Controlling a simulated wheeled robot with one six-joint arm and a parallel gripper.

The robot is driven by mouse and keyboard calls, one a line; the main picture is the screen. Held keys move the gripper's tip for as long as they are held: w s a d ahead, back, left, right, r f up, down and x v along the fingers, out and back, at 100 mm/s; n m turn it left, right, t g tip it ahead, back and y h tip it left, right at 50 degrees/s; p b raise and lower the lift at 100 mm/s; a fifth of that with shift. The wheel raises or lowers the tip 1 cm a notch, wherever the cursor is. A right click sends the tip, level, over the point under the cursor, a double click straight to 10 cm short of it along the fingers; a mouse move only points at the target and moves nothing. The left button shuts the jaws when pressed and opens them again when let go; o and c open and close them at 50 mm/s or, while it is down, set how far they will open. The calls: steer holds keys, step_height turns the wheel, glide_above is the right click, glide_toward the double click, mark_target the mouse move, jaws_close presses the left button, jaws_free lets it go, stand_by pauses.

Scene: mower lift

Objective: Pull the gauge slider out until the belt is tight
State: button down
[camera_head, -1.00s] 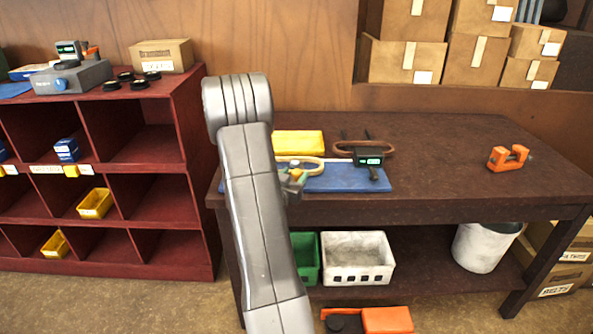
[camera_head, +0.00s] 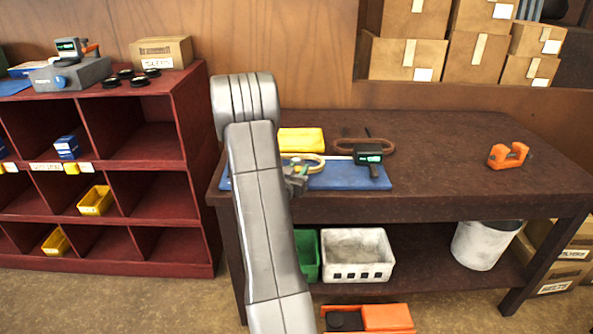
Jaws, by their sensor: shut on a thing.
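The gauge (camera_head: 368,154) is a dark unit with a lit green display, lying on a blue mat (camera_head: 345,177) on the brown bench. A thin pale bar runs left from it toward my gripper (camera_head: 298,182). A tan belt loop (camera_head: 316,158) lies just behind my gripper, partly hidden by my arm. My gripper is low over the left part of the mat and shut, apparently on the gauge slider; its fingers and the held part are small and mostly hidden. I cannot tell whether the belt is tight.
A brown loop (camera_head: 385,147) lies behind the gauge, and a yellow block (camera_head: 302,140) stands at the mat's back edge. An orange clamp (camera_head: 508,155) stands far right on the bench. Bare bench lies between gauge and clamp. A red shelf unit (camera_head: 190,150) stands left.

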steer(key=d+b, duration=0.5)
steer(key=d, duration=0.4)
steer(key=shift+d+f+b, duration=0.1)
steer(key=shift+d+b, duration=0.25)
steer(key=shift+d, duration=0.15)
steer(key=shift+r, duration=0.25)
steer(key=c, duration=1.5)
jaws_free()
steer(key=o, duration=0.4)
steer(key=shift+s+d+f, duration=0.1)
steer(key=shift+d, duration=0.55)
